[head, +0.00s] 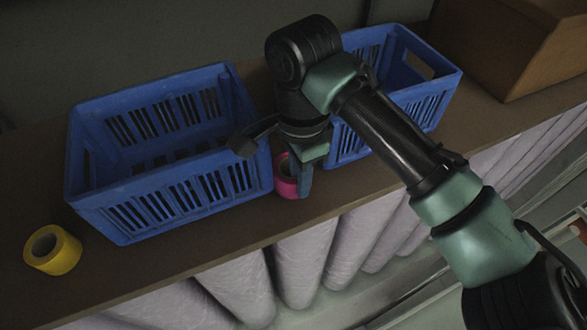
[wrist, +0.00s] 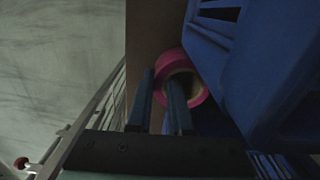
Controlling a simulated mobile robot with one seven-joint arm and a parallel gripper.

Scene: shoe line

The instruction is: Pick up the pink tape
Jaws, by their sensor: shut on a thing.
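The pink tape (head: 286,188) is a ring standing on the brown shelf between the two blue crates, near the front edge. My gripper (head: 299,184) reaches down over it from above, and its finger covers part of the ring. In the wrist view the pink tape (wrist: 171,60) shows a tan inner core. My gripper (wrist: 162,82) has one finger in the hole of the ring and the other outside its left side. It is shut on the ring's wall. I cannot tell if the tape is lifted off the shelf.
A left blue crate (head: 180,205) and a right blue crate (head: 430,82) stand close on either side. A yellow tape (head: 53,250) lies at the far left. A cardboard box (head: 510,50) stands at the back right. Pale rolls (head: 300,262) fill the space below the shelf (head: 205,250).

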